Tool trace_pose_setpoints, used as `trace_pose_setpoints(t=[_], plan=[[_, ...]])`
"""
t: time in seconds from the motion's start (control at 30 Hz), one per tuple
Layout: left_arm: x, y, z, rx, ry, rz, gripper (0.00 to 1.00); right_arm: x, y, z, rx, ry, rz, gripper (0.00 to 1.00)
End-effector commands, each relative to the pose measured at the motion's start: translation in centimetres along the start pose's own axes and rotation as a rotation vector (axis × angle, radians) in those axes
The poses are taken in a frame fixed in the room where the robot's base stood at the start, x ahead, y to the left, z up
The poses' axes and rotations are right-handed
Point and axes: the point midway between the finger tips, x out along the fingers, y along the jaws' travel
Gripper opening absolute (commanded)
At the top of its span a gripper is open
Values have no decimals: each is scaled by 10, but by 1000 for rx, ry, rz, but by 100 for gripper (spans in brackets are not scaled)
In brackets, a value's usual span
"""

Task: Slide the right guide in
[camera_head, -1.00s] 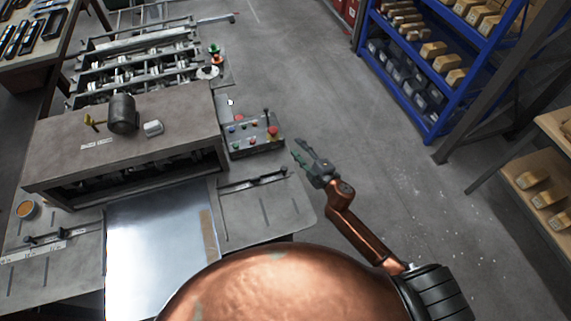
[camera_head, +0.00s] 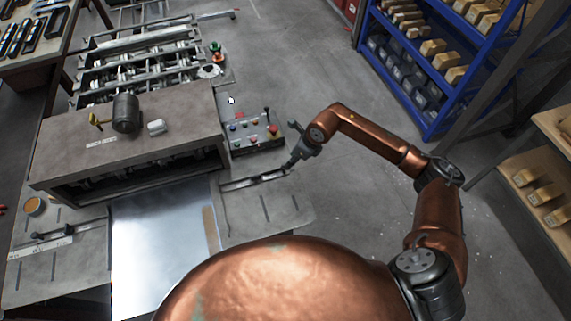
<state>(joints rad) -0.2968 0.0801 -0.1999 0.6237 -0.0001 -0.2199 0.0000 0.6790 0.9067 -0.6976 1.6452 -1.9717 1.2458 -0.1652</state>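The right guide (camera_head: 250,182) is a dark, narrow bar on the grey plate at the right of the machine's feed table. It stands a little to the right of the shiny metal sheet (camera_head: 160,245). My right gripper (camera_head: 289,166) points down-left at the outer right end of this guide, very close to it or touching. The fingertips are small and dark, so I cannot tell whether they are open or shut on the guide. The left guide (camera_head: 58,232) lies on the plate at the left of the sheet. My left gripper does not show.
The machine housing (camera_head: 130,140) stands behind the sheet, with a dark slot in its front. A control box (camera_head: 252,133) with coloured buttons sits just behind my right gripper. A blue shelf (camera_head: 430,122) stands far right. The floor between is clear.

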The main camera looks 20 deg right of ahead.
Motion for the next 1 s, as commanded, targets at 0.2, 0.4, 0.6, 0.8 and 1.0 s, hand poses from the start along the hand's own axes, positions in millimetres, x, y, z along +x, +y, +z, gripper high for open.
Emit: trace_pose_setpoints(t=[0.2, 0.4, 0.6, 0.8, 1.0], plan=[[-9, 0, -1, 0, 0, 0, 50, 36, 2, 0, 3, 0, 6, 36], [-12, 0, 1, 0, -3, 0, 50, 58, 2, 1, 3, -2, 5, 36], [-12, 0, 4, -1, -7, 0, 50, 64, 2, 1, 3, -3, 4, 36], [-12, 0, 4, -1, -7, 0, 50, 64, 2, 0, 3, -3, 4, 33], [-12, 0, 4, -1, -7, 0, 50, 63, 2, 0, 3, -3, 4, 19]])
